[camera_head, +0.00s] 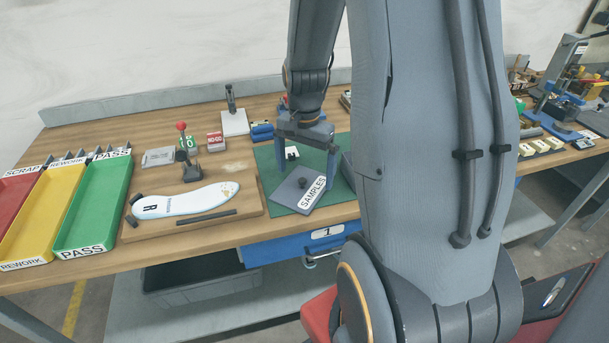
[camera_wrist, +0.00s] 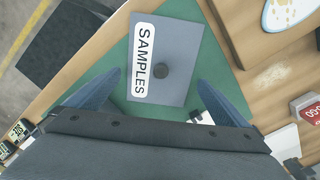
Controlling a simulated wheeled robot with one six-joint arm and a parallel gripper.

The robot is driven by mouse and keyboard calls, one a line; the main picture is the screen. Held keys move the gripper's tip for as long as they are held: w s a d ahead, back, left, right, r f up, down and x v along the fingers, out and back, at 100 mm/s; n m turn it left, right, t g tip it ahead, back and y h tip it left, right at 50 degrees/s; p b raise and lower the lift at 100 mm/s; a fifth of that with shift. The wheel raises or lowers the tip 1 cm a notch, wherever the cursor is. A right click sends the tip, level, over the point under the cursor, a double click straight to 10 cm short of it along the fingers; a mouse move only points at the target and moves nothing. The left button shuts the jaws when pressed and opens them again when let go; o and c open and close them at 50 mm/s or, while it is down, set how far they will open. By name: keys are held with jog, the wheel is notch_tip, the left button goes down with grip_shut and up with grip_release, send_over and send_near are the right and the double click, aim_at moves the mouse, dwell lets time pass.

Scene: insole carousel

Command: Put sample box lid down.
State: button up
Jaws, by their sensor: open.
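The sample box lid (camera_head: 291,192) is a flat grey plate with a dark round knob and a white "SAMPLES" label. It lies on the green mat (camera_head: 263,158) at the front of the bench. In the wrist view the lid (camera_wrist: 185,40) lies just ahead of my gripper, its knob near the middle. My gripper (camera_head: 306,181) points down over the lid, with one finger on each side. In the wrist view its fingers (camera_wrist: 155,95) are spread wide apart, and neither touches the knob. The sample box itself is not clear; a grey block edge (camera_head: 348,170) shows partly behind my arm.
An insole (camera_head: 185,201) lies on a wooden board to the left, with a red-knobbed clamp behind it. Green (camera_head: 95,205), yellow and red trays stand further left. A red "NO-GO" block (camera_head: 215,141) and a blue item (camera_head: 262,131) stand behind. A blue drawer (camera_head: 297,245) is below the bench edge.

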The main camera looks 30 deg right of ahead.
notch_tip(320, 180, up, 10)
jog(key=b, duration=0.2)
jog(key=s+a+f+n, duration=0.2)
jog(key=a+n, duration=0.2)
jog(key=s+a+f+n, duration=0.2)
jog(key=s+a+n, duration=0.1)
jog(key=a+n, duration=0.1)
jog(key=s+a+f+n+t, duration=0.1)
jog(key=s+a+f+n, duration=0.1)
jog(key=a, duration=0.4)
jog(key=shift+s+a+f+n, duration=0.15)
jog(key=shift+s+n, duration=0.55)
jog(key=shift+n, duration=0.4)
